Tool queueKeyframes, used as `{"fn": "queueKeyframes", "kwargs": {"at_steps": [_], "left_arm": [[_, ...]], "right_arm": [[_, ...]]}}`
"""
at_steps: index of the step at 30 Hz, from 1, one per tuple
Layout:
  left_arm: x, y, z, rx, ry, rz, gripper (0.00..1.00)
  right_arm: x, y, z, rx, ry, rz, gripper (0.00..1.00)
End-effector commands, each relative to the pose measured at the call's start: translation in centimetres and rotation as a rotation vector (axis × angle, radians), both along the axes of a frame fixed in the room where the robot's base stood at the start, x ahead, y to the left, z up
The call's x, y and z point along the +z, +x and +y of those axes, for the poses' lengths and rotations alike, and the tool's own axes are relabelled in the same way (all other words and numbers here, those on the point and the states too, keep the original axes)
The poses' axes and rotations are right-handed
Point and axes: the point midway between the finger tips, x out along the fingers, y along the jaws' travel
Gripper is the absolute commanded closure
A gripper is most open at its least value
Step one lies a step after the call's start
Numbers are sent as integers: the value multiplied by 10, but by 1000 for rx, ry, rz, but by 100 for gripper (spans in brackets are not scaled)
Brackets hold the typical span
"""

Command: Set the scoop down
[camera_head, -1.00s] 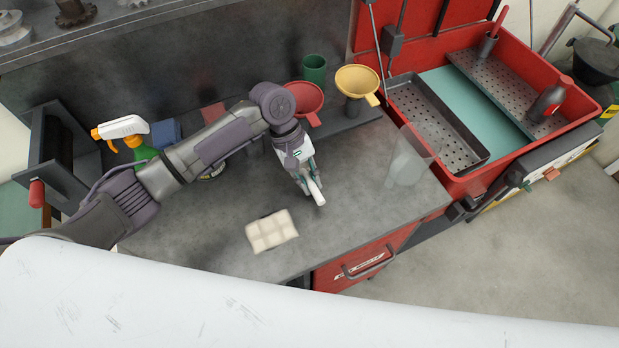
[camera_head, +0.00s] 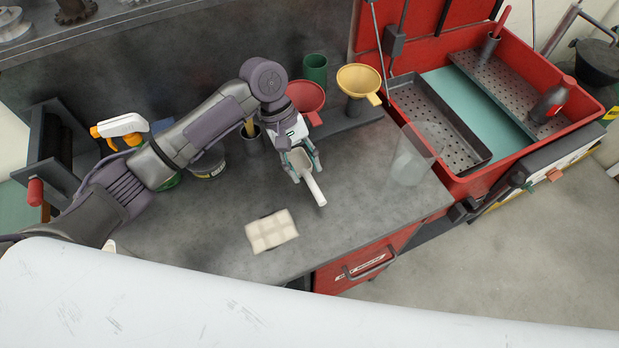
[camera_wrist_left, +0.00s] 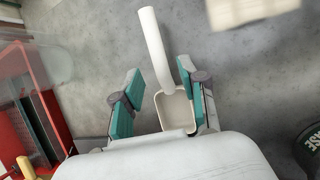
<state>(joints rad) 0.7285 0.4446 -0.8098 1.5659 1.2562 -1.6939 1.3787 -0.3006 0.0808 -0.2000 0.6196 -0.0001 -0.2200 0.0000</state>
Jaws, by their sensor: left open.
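The scoop (camera_head: 314,189) lies on the grey bench top, its white handle pointing toward the front edge. In the left wrist view its handle (camera_wrist_left: 154,45) extends away from me and its cream bowl (camera_wrist_left: 176,109) sits between my fingers. My right gripper is not in view.
A folded cream cloth (camera_head: 271,231) lies left of the scoop. A clear container (camera_head: 410,160) stands to the right. A red funnel (camera_head: 306,96) and a yellow funnel (camera_head: 358,82) stand behind. The red parts washer (camera_head: 567,120) is at the right. The bench front is mostly clear.

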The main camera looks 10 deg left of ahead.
Motion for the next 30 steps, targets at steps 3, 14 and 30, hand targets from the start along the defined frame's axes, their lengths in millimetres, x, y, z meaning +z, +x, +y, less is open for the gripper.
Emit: {"fn": "queueKeyframes", "kwargs": {"at_steps": [3,14,30], "left_arm": [[23,7,10,1,0,-5,58],[65,17,27,1,0,0,58],[67,17,28,-1,0,1,58]], "right_arm": [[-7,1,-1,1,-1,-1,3],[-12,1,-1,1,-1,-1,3],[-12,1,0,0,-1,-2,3]]}}
